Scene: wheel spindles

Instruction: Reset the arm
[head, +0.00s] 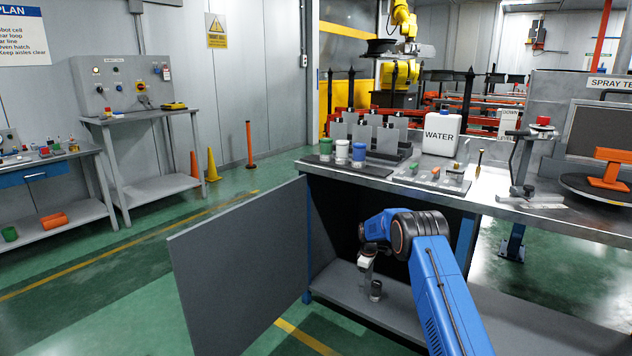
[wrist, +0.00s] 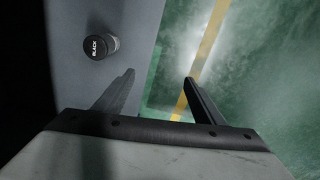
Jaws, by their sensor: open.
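My blue arm reaches down in front of the open cabinet below the workbench (head: 590,228). My gripper (wrist: 159,79) is open, with nothing between its two dark fingers in the wrist view. A small dark can labelled BLACK (wrist: 100,46) stands on the grey shelf (wrist: 73,78), up and left of the fingers and apart from them. The can also shows in the head view (head: 376,290), on the low cabinet shelf (head: 480,325) just below my wrist. My gripper's fingertips are hard to make out in the head view.
The cabinet's grey door (head: 240,265) stands wide open to the left of my arm. The benchtop above holds several lidded cups, a WATER container (head: 440,133) and an orange part (head: 608,168) on a turntable. Green floor lies clear at left, beyond the door.

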